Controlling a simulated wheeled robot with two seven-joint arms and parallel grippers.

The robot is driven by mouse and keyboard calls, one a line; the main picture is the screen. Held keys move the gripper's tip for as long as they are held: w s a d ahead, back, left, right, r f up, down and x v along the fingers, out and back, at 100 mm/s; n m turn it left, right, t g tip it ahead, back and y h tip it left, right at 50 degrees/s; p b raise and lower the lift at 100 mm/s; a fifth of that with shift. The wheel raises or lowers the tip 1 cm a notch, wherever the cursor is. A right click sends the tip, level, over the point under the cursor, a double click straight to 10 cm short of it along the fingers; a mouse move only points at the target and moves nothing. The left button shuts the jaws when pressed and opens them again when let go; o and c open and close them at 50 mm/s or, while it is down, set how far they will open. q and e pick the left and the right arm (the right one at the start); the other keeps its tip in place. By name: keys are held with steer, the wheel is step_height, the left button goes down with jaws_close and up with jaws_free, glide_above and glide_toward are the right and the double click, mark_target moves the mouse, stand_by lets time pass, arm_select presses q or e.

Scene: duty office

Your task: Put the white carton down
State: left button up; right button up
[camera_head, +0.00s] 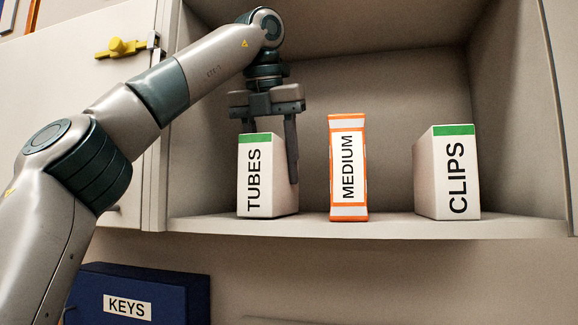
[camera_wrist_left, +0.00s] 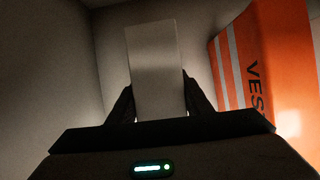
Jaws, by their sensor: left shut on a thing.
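The white carton (camera_head: 268,180) with a green top band and the word TUBES stands upright at the left of the cabinet shelf (camera_head: 350,228). Its base appears level with the shelf board, and no clear gap shows under it. My left gripper (camera_head: 268,155) points down from above and is shut on it, with one finger along its right side. The other finger is partly hidden behind it. In the left wrist view the carton (camera_wrist_left: 155,70) shows as a pale block between the dark fingers. My right gripper is not in view.
An orange and white MEDIUM box (camera_head: 348,168) stands right of the carton, with a gap between. A white CLIPS carton (camera_head: 448,172) stands further right. A cabinet door (camera_head: 85,75) with a yellow latch (camera_head: 120,47) is at left. A blue KEYS box (camera_head: 185,295) is below.

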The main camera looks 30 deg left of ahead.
mark_target(241, 139)
arm_select(q)
steer(key=o, duration=1)
steer(key=shift+w+a+f, duration=0.15)
steer(key=shift+w+a, duration=0.05)
steer(key=shift+a, duration=0.4)
steer(key=shift+o, duration=1.4)
steer(key=shift+s, duration=0.3)
steer(key=shift+d, duration=0.2)
steer(key=shift+r, duration=0.3)
steer(key=shift+s+r, duration=0.1)
steer(key=shift+r, duration=0.3)
steer(key=s+d+b, duration=0.1)
steer(key=s, duration=0.2)
steer(key=s+d+r+b, duration=0.1)
steer(key=s, duration=0.3)
steer(key=s+b, duration=0.1)
steer(key=s, duration=0.3)
steer(key=shift+s+d+r+b, duration=0.25)
steer(key=shift+d+r+b, duration=0.05)
steer(key=shift+d, duration=0.1)
steer(key=shift+s+d, duration=0.1)
steer(key=shift+s, duration=0.35)
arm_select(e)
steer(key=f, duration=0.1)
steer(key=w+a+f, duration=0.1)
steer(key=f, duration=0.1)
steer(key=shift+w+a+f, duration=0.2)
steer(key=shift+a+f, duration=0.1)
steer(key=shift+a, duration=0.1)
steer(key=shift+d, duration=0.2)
